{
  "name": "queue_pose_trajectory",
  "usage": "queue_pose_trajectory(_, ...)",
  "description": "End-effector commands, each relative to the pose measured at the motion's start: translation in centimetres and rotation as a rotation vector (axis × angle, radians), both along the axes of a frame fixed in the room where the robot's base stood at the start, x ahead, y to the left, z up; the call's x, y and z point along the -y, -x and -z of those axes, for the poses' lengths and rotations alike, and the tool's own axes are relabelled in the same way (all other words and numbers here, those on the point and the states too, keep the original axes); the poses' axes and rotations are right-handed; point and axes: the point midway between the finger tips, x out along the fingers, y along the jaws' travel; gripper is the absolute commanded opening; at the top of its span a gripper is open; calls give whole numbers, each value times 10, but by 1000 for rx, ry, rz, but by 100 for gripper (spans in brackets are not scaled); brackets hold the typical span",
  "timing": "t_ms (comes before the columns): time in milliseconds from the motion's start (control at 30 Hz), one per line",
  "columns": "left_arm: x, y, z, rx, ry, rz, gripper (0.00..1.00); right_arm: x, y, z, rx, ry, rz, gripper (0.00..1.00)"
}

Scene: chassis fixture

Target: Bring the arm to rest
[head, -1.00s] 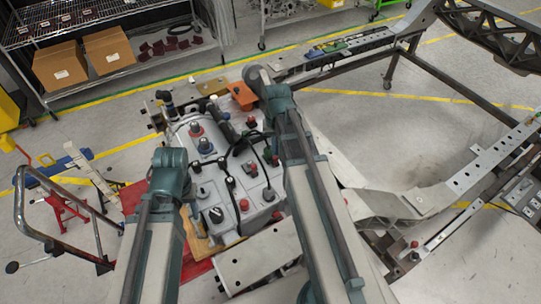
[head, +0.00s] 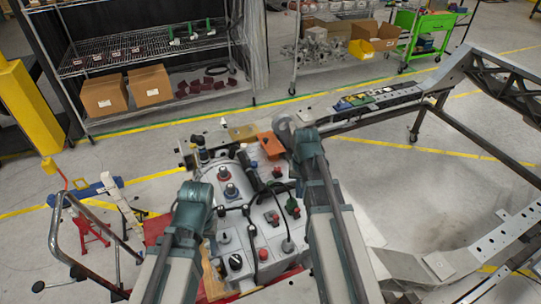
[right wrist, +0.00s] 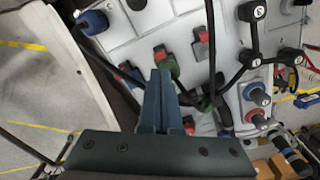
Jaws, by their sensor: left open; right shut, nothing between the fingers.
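My left arm (head: 190,230) enters the head view from the lower left; its gripper is not visible. My right arm (head: 325,200) reaches up through the middle of the head view, with its gripper hidden. In the right wrist view my right gripper (right wrist: 160,80) is shut and empty, its fingers together over the grey unit. The grey unit (head: 225,240), with knobs, plugs and black cables, lies between and beyond my arms. It also shows in the right wrist view (right wrist: 185,75), where red and green connectors (right wrist: 165,62) appear close to the fingertips.
The chassis frame (head: 495,240) runs along the right. A metal handrail (head: 55,235) and red stand (head: 92,230) are at left. Wire shelving with cardboard boxes (head: 104,97) and a green cart (head: 425,30) stand behind. Open floor (head: 420,190) shows within the frame.

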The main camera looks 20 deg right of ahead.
Motion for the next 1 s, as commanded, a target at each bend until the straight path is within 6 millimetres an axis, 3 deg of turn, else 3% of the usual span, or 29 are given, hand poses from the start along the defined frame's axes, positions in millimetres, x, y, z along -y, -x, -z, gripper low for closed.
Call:
queue_pose_trajectory(133, 0, 0, 1, 0, 0, 0, 50, -4, 1, 1, -1, 1, -10, 0)
queue_pose_trajectory(200, 0, 0, 5, 0, 0, 0, 50, -18, 6, 5, -5, 4, -47, 0)
queue_pose_trajectory(267, 0, 0, 11, 0, 0, 0, 50, -39, 14, 10, -10, 10, -105, 0)
queue_pose_trajectory(500, 0, 0, 35, 0, 0, 0, 50, -141, 67, 34, -40, 54, -438, 0)
queue_pose_trajectory(600, 0, 0, 42, 0, 0, 1, 50, -170, 89, 41, -49, 71, -555, 0)
queue_pose_trajectory(800, 0, 0, 49, 0, 0, 1, 50, -200, 116, 48, -60, 92, -692, 0)
queue_pose_trajectory(1000, 0, 0, 49, 0, 0, 1, 50, -206, 120, 48, -63, 96, -719, 0)
